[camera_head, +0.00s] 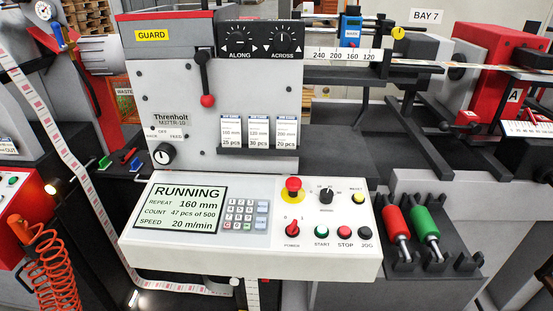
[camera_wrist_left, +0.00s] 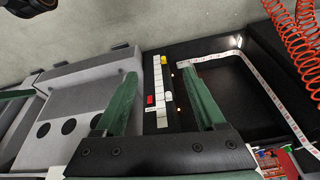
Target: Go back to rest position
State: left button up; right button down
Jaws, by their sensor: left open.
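My left gripper (camera_wrist_left: 160,78) shows only in the left wrist view. Its two green fingers stand wide apart with nothing held between them. Behind the fingers lies a dark panel with a white strip (camera_wrist_left: 159,95) and small red, white and yellow pieces. Neither gripper shows in the head view, and my right gripper is in no view. The label rewinder (camera_head: 170,85) fills the middle of the head view. Its control panel (camera_head: 250,262) has a screen (camera_head: 181,209) reading RUNNING, 160 mm, 47 pcs of 500 and 20 m/min.
A red-knobbed lever (camera_head: 205,80) hangs on the machine front. A red emergency button (camera_head: 293,186) stands up from the panel. Red (camera_head: 396,224) and green (camera_head: 424,224) handled tools lie in a black rack at right. An orange coiled hose (camera_head: 55,265) hangs at lower left.

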pick_arm(q)
jog(key=w+d+f+t+h+p, duration=0.2)
jog(key=w+d+f+t+p, duration=0.1)
jog(key=d+f+t+p, duration=0.1)
notch_tip(320, 180, down, 2)
jog(key=shift+w+d+f+t+p, duration=0.1)
jog(key=shift+w+d+t+p, duration=0.25)
jog(key=shift+t+p, duration=0.3)
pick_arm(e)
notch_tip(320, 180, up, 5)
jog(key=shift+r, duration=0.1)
pick_arm(q)
jog(key=shift+a+f, duration=0.1)
dwell(2.6)
